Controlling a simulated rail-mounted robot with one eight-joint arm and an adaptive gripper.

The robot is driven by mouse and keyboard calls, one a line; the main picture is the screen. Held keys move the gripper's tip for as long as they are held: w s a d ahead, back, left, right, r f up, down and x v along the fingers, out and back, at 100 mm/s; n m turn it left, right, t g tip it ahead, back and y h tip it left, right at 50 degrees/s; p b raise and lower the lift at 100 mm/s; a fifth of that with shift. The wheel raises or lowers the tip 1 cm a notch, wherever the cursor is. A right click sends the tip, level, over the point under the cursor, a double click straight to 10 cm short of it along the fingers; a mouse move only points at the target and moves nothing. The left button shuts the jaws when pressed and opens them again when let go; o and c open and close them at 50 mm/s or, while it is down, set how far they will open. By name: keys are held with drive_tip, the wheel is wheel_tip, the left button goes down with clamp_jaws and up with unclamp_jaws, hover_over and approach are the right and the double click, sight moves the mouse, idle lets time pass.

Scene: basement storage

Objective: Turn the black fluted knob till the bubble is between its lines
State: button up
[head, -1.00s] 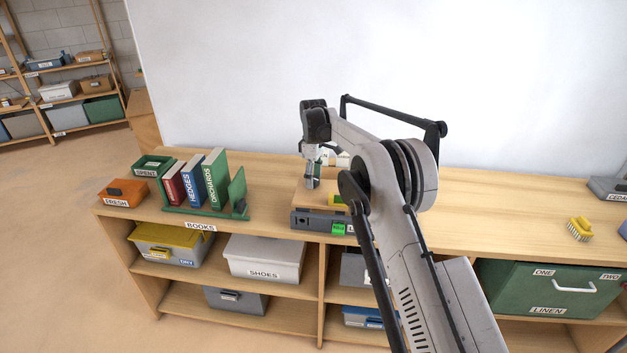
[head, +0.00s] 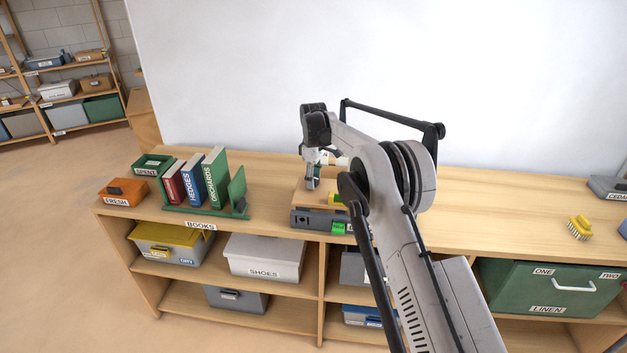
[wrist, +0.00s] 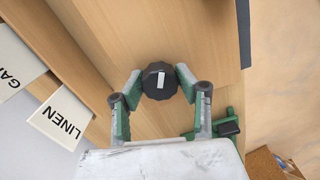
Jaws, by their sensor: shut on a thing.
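The black fluted knob (wrist: 159,84) with a white mark on top sits between the fingertips of my gripper (wrist: 160,80) in the wrist view. My gripper is shut on it, one finger on each side. In the head view my gripper (head: 312,182) is low over a wooden board (head: 304,199) on a grey base (head: 312,219), and the knob is hidden or too small to tell.
Books in a green rack (head: 239,192) stand to the left on the bench, near an orange FRESH tray (head: 122,192) and a green SPENT tray (head: 152,166). A yellow brush (head: 580,229) lies far right. The bench top right of my arm is mostly clear.

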drive_tip(key=shift+m+b, duration=0.3)
drive_tip(key=shift+f+m+b, duration=0.1)
drive_tip(key=shift+m+b, duration=0.6)
drive_tip(key=shift+m, duration=0.3)
drive_tip(key=shift+m+b, duration=0.8)
drive_tip(key=shift+m, duration=0.7)
drive_tip(key=o, duration=1.1)
drive_tip(key=shift+r, duration=0.2)
wheel_tip(320, 180, up, 12)
drive_tip(key=shift+s+f, duration=0.1)
